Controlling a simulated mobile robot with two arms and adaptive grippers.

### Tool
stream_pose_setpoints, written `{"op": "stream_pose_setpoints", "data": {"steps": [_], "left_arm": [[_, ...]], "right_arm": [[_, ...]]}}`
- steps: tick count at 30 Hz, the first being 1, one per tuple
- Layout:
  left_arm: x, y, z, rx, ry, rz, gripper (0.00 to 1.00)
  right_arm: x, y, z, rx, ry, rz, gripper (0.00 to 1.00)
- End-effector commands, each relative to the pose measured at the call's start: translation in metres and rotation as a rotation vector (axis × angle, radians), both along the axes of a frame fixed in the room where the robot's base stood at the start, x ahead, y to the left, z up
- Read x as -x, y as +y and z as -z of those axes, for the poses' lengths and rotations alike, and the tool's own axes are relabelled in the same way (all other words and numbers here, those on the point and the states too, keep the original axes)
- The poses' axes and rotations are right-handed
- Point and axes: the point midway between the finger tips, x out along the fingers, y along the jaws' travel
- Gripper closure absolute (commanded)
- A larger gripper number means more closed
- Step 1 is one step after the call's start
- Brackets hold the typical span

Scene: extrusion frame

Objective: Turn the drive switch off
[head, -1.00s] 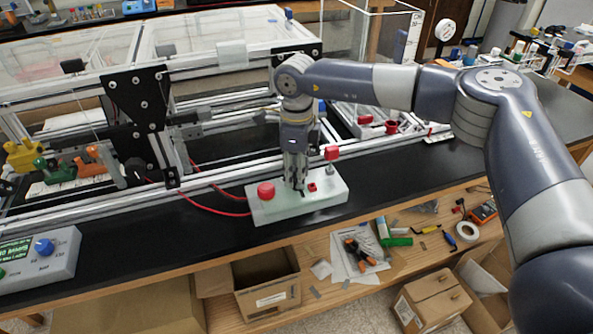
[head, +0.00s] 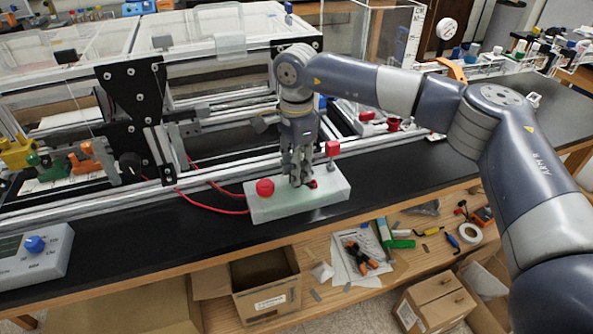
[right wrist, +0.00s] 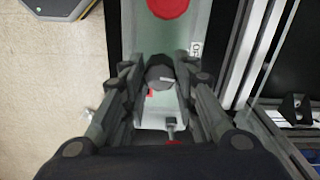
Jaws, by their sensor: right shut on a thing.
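The pale control box (head: 257,207) lies on the black bench top, with a large red button (head: 265,187) at its left end. In the right wrist view, a dark round knob with a pale mark, seemingly the drive switch (right wrist: 160,74), stands on the box. My right gripper (head: 300,183) points down over the box's right half. In the right wrist view its fingers (right wrist: 160,80) are shut on the knob from both sides. In the head view the fingers hide the knob. My left gripper is not in view.
A red-capped toggle (head: 332,149) stands close right of my right gripper. Red cables (head: 213,203) run from the box leftward. The aluminium extrusion frame (head: 110,196) runs behind. Another box with a blue knob (head: 34,244) is at left.

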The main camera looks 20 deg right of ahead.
Motion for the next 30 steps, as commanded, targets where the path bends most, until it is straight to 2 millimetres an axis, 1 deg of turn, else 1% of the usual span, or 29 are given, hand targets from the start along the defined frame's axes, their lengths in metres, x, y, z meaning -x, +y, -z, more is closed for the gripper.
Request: {"op": "stream_pose_setpoints", "data": {"steps": [3,18,24,30], "left_arm": [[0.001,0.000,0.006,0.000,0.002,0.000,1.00],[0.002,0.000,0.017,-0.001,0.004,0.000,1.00],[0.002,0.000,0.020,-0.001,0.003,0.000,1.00],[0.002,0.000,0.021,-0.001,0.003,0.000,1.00]], "right_arm": [[0.000,0.000,0.002,-0.001,-0.001,-0.108,0.97],[0.000,0.000,0.000,-0.002,-0.002,-0.576,0.97],[0.000,0.000,0.000,0.000,-0.002,-0.729,0.97],[0.000,0.000,0.000,0.000,-0.003,-0.839,0.97]]}}
